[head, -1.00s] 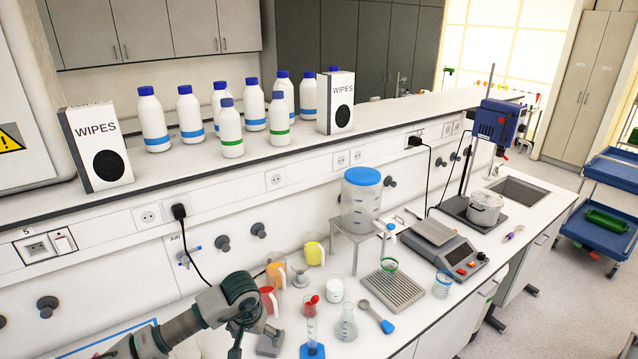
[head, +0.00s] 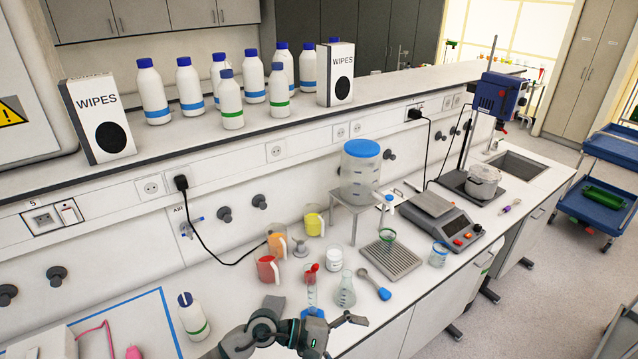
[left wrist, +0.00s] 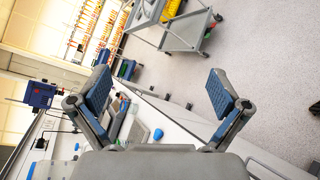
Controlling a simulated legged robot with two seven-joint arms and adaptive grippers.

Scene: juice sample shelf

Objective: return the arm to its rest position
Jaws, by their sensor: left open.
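My left arm reaches in from the bottom of the head view, and its gripper (head: 335,322) is low over the front edge of the bench. In the left wrist view the left gripper (left wrist: 160,95) has its two blue-padded fingers spread wide with nothing between them. Behind them show the grey floor and part of the bench. My right gripper is in neither view.
A graduated cylinder (head: 311,290), a flask (head: 346,292), a blue-ended scoop (head: 376,286) and a red jug (head: 267,270) stand or lie close behind the gripper. A green-banded bottle (head: 193,317) stands on the bench at left. Blue-capped bottles (head: 153,92) line the shelf.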

